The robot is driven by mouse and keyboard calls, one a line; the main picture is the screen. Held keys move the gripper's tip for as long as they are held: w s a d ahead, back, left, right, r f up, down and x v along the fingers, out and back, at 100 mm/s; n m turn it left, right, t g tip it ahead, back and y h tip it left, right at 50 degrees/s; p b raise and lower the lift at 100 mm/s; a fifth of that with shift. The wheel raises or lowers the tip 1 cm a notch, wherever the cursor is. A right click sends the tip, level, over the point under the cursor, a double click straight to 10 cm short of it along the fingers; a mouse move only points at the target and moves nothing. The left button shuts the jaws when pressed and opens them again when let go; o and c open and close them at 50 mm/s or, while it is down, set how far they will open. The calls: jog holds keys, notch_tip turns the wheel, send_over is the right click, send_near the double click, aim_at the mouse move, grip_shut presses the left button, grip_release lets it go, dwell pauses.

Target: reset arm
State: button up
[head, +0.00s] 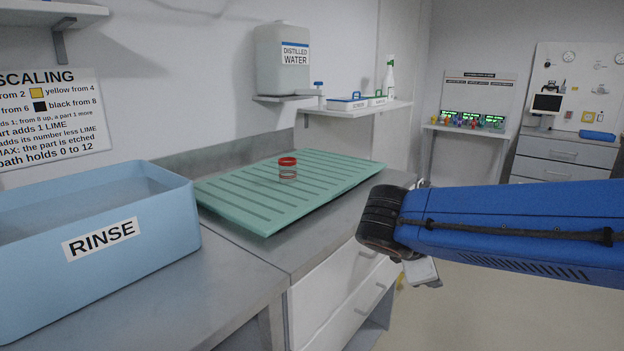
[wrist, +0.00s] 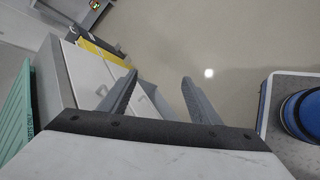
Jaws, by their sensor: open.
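My gripper shows in the wrist view (wrist: 158,85) with its two fingers apart and nothing between them. It hangs over the floor beside the counter's drawers. In the head view my blue arm reaches in from the right. Only a small grey part of my gripper (head: 424,271) shows there, below the dark wrist joint; its fingertips are hidden.
A green drain mat (head: 250,212) on the counter bears a small red-lidded clear jar (head: 288,170). A blue RINSE basin (head: 160,230) stands at left. Drawers (head: 335,300) front the counter. A DISTILLED WATER jug (head: 283,75) sits on a wall shelf. Floor at right is clear.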

jog(key=s+d+f+m+g+y, duration=0.1)
jog(key=s+d+f+m+y, duration=0.1)
jog(key=s+m, duration=0.6)
jog(key=s+d+f+m+y, duration=0.2)
jog(key=s+f+m+y, duration=0.2)
jog(key=s+m, duration=0.5)
notch_tip(320, 180, down, 3)
jog(key=shift+d+r+g+y, duration=0.15)
jog(key=shift+d+g+y, duration=0.05)
jog(key=shift+g+y, duration=0.2)
